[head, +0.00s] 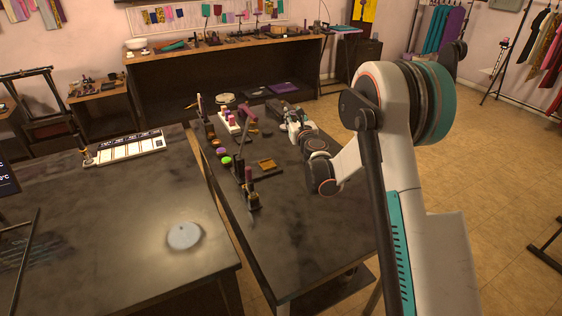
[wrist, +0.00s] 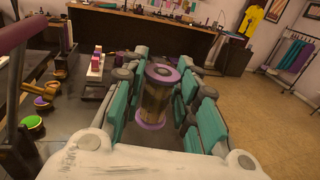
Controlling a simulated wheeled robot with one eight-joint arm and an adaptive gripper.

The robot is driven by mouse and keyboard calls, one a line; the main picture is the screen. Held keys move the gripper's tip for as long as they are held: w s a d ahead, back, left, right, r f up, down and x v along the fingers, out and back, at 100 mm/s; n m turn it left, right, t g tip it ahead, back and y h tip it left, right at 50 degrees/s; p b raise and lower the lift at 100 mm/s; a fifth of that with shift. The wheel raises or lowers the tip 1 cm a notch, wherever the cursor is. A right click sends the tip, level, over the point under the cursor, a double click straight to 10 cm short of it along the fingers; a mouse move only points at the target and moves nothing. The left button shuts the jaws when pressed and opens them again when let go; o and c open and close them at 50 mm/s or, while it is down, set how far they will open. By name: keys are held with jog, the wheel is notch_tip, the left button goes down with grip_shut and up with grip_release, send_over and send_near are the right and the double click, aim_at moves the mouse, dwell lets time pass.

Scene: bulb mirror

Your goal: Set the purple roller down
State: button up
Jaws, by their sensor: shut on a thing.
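The purple roller (wrist: 155,96) has purple end discs and a brown, see-through-looking middle. It stands roughly upright in the wrist view, between the teal-padded fingers of my gripper (wrist: 160,80). The gripper is shut on it from both sides. In the head view my gripper (head: 298,124) is over the far right part of the narrow dark bench (head: 300,235), and the roller cannot be made out there. Whether the roller's lower end touches the bench is hidden.
A white rack with pink and purple blocks (head: 229,125) stands left of the gripper. Round pieces, one green (head: 226,161), and dark stands line the bench's left side. The bench's near part is clear. Another table with a pale disc (head: 184,236) is left.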

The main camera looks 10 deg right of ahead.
notch_tip(320, 180, down, 20)
jog(key=b, duration=0.6)
jog(key=shift+w+d+r+b, duration=0.1)
jog(key=shift+b, duration=0.3)
jog(key=o, duration=0.9)
